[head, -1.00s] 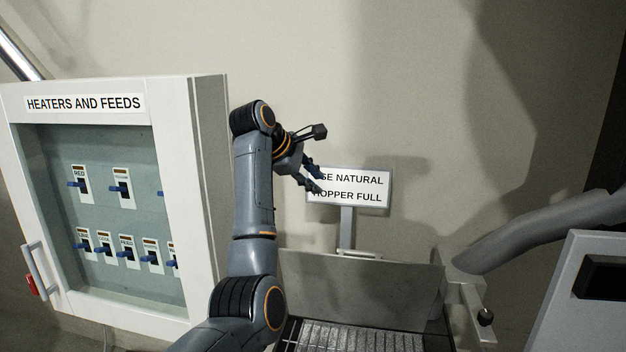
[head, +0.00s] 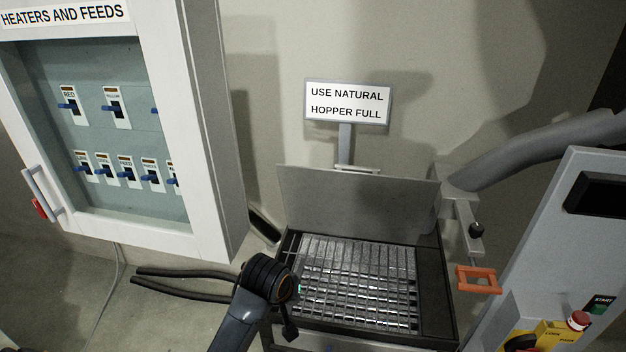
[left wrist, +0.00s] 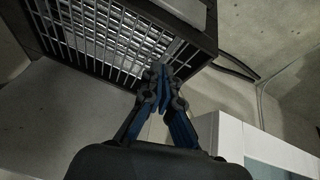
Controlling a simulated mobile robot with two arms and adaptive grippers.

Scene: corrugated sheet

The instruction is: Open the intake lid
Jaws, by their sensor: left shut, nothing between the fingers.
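The intake lid (head: 358,208) is a flat grey metal panel. It stands raised at the back edge of the intake, with a bar handle (head: 358,169) at its top edge. Below it, the intake's barred grate (head: 350,280) lies uncovered, with silvery material under the bars. The grate also shows in the left wrist view (left wrist: 110,35). My left arm is at the front left of the intake in the head view, its fingers not clear there. In the left wrist view my left gripper (left wrist: 163,75) is shut and empty, its tips in front of the grate's edge. My right gripper is out of view.
A "Heaters and Feeds" cabinet (head: 200,150) stands left. A "Use Natural Hopper Full" sign (head: 347,103) is behind the lid. An orange handle (head: 478,279) and a control panel (head: 575,200) with a red button are on the right. Dark hoses (head: 185,283) lie left of the intake.

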